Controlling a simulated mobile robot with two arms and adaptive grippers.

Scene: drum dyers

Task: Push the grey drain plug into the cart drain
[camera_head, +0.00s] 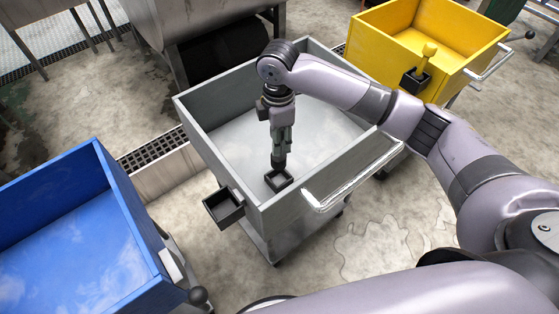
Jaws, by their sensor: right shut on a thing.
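The grey cart (188,122) stands in the middle with its tray open upward. A small dark square-rimmed drain (279,182) sits on the tray floor near the front corner. My right gripper (279,150) points straight down over it and is shut on the drain plug (278,160), of which only a dark lower part shows. The plug's lower end is at the drain opening; I cannot tell how deep it sits. My left gripper is not in view.
An empty dark box holder (223,208) hangs on the grey cart's left outside, and a push handle (352,182) on its front right. A blue cart (75,235) stands at left, a yellow cart (430,30) at back right with a yellow plug (428,55) in its holder.

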